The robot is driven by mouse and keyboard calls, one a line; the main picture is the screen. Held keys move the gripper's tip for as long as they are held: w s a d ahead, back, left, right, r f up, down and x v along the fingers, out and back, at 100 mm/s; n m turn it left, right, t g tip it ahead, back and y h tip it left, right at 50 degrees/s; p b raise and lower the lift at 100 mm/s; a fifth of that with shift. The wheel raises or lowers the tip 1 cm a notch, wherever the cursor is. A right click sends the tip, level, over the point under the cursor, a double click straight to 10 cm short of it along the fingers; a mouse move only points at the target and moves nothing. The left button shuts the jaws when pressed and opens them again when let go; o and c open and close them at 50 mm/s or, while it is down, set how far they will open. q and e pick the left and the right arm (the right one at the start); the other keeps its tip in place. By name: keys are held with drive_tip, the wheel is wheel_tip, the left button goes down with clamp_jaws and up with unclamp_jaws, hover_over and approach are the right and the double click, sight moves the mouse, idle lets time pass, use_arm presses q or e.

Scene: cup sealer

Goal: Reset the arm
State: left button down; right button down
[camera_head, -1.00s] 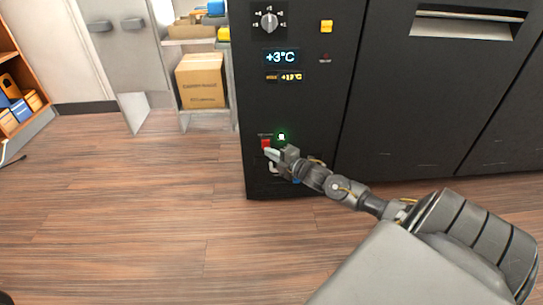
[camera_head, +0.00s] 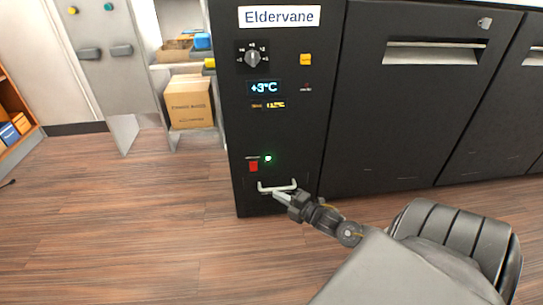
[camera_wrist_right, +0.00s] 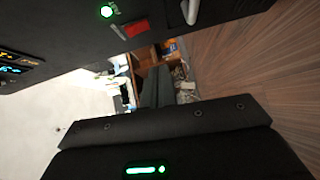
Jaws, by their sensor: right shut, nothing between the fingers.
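My right gripper (camera_head: 281,196) is shut and empty in the head view. Its tip is in front of the lower part of the black cabinet panel (camera_head: 285,130), at the white handle (camera_head: 277,187); I cannot tell whether it touches. A red switch (camera_head: 253,167) and a lit green light (camera_head: 268,158) sit just above the handle. In the right wrist view, the red switch (camera_wrist_right: 136,28), green light (camera_wrist_right: 107,11) and part of the white handle (camera_wrist_right: 190,10) show along the top. My left gripper is not in view.
The panel has a dial (camera_head: 253,57), a +3°C display (camera_head: 263,88) and a yellow button (camera_head: 306,60). Black drawers (camera_head: 430,100) stand to the right. A cardboard box (camera_head: 189,103) sits on a shelf at left. The wooden floor (camera_head: 120,220) in front is clear.

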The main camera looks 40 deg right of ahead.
drive_tip(key=shift+s+d, duration=0.1)
drive_tip(key=shift+s, duration=0.4)
idle(0.3)
